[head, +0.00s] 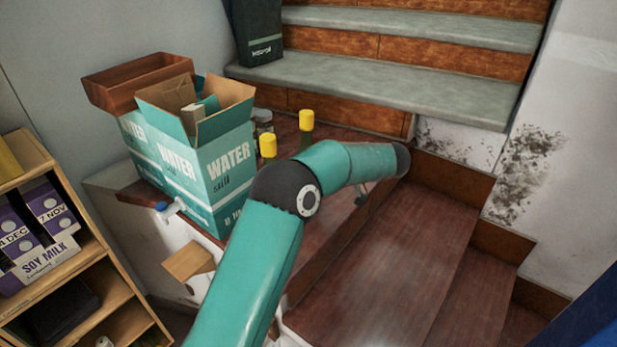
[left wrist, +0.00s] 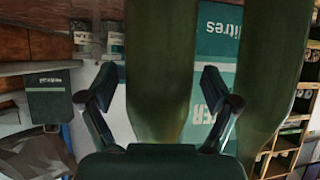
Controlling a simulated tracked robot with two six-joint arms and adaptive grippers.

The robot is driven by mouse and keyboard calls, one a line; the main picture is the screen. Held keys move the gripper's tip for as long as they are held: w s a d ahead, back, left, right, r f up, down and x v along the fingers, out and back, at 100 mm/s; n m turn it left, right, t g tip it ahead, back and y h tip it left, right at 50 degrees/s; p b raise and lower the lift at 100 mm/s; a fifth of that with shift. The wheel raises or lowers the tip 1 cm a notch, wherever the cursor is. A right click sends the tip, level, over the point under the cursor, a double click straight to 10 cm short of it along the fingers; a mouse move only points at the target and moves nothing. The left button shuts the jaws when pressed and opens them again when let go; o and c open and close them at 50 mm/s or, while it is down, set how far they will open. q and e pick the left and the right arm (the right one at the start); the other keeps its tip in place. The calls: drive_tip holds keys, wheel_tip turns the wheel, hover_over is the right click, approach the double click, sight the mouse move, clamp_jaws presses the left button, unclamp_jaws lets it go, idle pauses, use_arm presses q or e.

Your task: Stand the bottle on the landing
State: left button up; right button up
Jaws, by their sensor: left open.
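Two green bottles with yellow caps, a nearer one (head: 268,147) and a farther one (head: 306,121), stand beside the water carton in the head view. My arm hides their lower parts. In the left wrist view one green bottle (left wrist: 160,50) fills the space between the fingers of my left gripper (left wrist: 158,82), which is open and not closed on it. A second green bottle (left wrist: 272,75) is just right of the fingers. In the head view my left gripper is mostly hidden behind its arm. My right gripper is not in view.
Teal WATER cartons (head: 205,165) and a brown wooden box (head: 135,82) stand left of the bottles. A dark bag (head: 258,32) stands on the grey stair tread (head: 390,85) behind. Brown wooden steps (head: 390,265) at lower right are clear. A shelf (head: 105,290) with soy milk stands left.

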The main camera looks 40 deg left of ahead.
use_arm(q)
drive_tip(key=v, duration=1.1)
drive_tip(key=shift+f, duration=0.1)
